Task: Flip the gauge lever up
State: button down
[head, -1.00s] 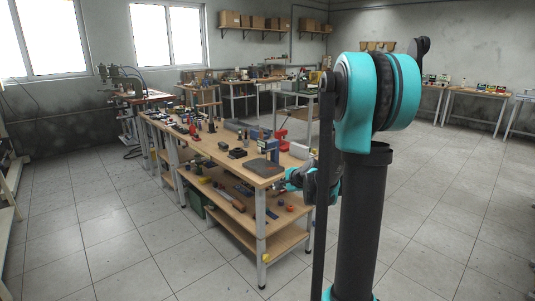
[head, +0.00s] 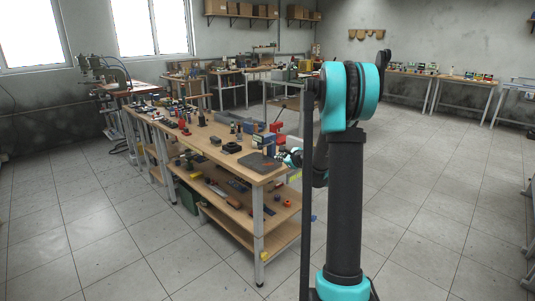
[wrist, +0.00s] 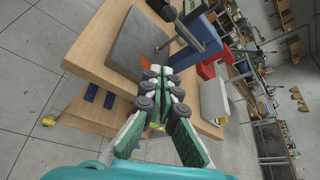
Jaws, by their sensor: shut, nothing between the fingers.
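I cannot make out a gauge or its lever in either view. In the wrist view my gripper (wrist: 164,88) has green fingers with dark round pads, and the fingers are together with nothing between them. It is over the near edge of the wooden workbench (wrist: 88,45), close to a dark grey plate (wrist: 140,40). In the head view my gripper is mostly hidden; only teal parts of my wrist show at the bench's right end.
A blue vise-like tool (wrist: 196,10) with a grey bar stands just beyond the gripper, beside a red object (wrist: 207,68). Small devices stand on far tables (head: 470,82) at the back right. The tiled floor (head: 420,190) between is clear.

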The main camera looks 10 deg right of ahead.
jog(key=x, duration=1)
jog(key=shift+s+a+r, duration=0.15)
jog(key=shift+a+r, duration=0.15)
jog(key=shift+r, duration=0.15)
jog(key=shift+s+a+r, duration=0.2)
jog(key=shift+a+r, duration=0.05)
jog(key=shift+r, duration=0.2)
jog(key=shift+s+a+r, duration=0.15)
jog(key=shift+a+r, duration=0.3)
jog(key=shift+r, duration=0.35)
jog(key=shift+r+m, duration=0.3)
jog(key=shift+r, duration=0.15)
notch_tip(320, 180, up, 6)
jog(key=w+d+m+g+y, duration=0.1)
jog(key=m+g+y, duration=0.2)
jog(key=m, duration=0.2)
jog(key=shift+w+d+r+y, duration=0.15)
jog(key=shift+d+r+y, duration=0.05)
jog(key=shift+d+y, duration=0.15)
